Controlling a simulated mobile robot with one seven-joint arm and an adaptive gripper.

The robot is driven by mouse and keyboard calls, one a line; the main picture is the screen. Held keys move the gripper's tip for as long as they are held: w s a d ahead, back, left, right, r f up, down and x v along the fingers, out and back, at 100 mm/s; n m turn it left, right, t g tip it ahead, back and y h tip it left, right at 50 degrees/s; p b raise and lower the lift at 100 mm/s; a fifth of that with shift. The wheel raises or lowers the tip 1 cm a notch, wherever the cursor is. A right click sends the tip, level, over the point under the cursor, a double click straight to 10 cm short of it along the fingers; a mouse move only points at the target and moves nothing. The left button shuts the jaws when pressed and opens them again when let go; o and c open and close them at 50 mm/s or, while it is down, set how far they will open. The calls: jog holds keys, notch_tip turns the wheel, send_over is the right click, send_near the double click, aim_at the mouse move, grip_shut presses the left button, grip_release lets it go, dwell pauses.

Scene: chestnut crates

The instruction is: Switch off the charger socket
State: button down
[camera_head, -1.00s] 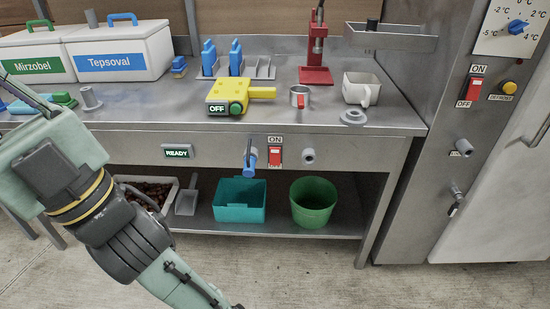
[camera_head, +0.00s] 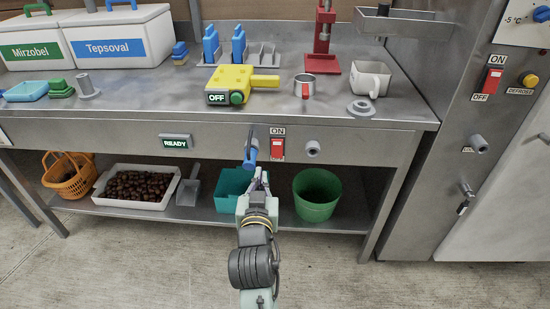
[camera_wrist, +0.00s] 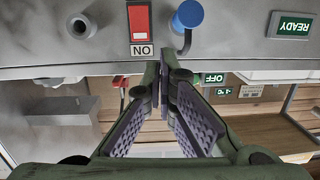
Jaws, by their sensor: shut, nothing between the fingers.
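A red rocker switch (camera_head: 277,150) with an ON label above it sits on the front panel of the steel table. It also shows upside down in the wrist view (camera_wrist: 139,20). A blue plug-like part (camera_head: 250,153) with a dark cable or stem is just left of the switch; in the wrist view it is a round blue cap (camera_wrist: 188,14). My gripper (camera_head: 259,175) is shut and empty, below the switch and plug in the head view. In the wrist view my gripper (camera_wrist: 164,62) appears close to the panel, apart from the switch as far as I can tell.
A READY display (camera_head: 175,142) and a grey round socket (camera_head: 312,149) flank the switch. A teal bin (camera_head: 231,183), a green bucket (camera_head: 317,194) and a white chestnut tray (camera_head: 132,203) stand on the lower shelf. A fridge with its own red switch (camera_head: 491,81) is at right.

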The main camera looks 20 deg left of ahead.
jog(key=d+f, duration=0.1)
jog(key=d+f+h, duration=0.1)
jog(key=shift+w+f, duration=0.15)
jog(key=shift+f, duration=0.15)
jog(key=p, duration=0.3)
send_near(274, 154)
jog(key=x, duration=0.5)
jog(key=shift+w+r, duration=0.15)
jog(key=shift+w, duration=0.1)
jog(key=shift+x, duration=0.8)
jog(key=shift+s, duration=0.1)
